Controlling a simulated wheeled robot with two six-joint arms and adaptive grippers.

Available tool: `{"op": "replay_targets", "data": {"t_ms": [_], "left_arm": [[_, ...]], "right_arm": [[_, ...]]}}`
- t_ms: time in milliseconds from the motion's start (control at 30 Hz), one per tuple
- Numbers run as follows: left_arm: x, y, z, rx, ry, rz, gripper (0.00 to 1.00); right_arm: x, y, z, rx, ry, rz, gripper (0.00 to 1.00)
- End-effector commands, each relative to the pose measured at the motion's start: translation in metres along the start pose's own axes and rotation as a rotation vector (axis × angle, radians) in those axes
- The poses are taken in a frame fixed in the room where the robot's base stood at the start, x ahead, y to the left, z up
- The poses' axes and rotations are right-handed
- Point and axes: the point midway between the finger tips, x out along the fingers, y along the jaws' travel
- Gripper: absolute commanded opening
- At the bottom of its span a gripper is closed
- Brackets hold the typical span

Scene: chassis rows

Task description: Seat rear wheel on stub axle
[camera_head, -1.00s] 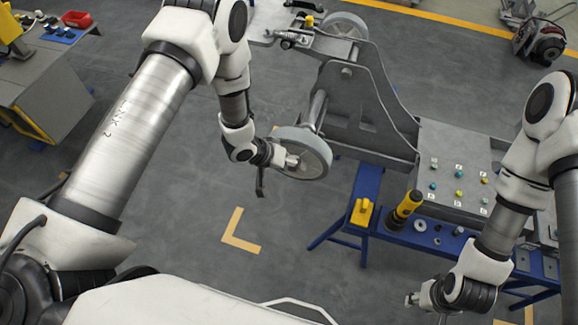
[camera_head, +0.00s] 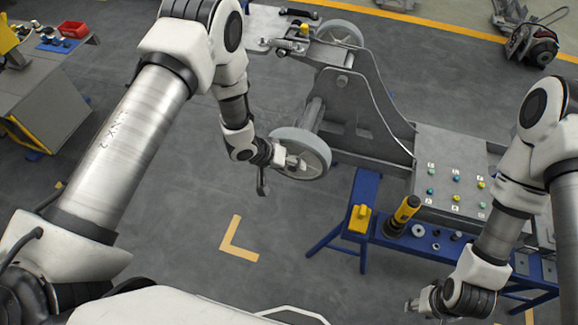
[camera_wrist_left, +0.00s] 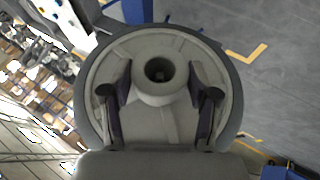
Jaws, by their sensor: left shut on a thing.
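The grey rear wheel (camera_head: 318,150) is held upright at the near side of the chassis. My left gripper (camera_head: 290,160) is shut on it. In the left wrist view the fingers (camera_wrist_left: 159,100) lie on both sides of the wheel's round hub (camera_wrist_left: 159,80), whose centre bore is dark. The stub axle (camera_head: 312,113) is a grey cylinder on the chassis (camera_head: 345,95), just behind the wheel's upper rim. The wheel hides the axle's near end, so I cannot tell whether they touch. My right gripper (camera_head: 414,304) is at the lower right; its finger gap is unclear.
A blue bench (camera_head: 345,225) stands right of the wheel with a yellow block (camera_head: 360,218), a yellow-black tool (camera_head: 402,214) and small round parts. A grey panel with buttons (camera_head: 450,165) is above it. The floor left of the bench is clear.

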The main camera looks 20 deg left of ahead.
Motion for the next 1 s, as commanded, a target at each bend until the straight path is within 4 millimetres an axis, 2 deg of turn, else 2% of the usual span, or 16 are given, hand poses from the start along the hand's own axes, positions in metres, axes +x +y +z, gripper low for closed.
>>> {"op": "replay_targets", "data": {"t_ms": [1000], "left_arm": [[0.009,0.001,-0.026,0.001,0.003,0.002,0.0]], "right_arm": [[0.0,0.0,0.0,0.0,0.0,0.0,0.4]]}}
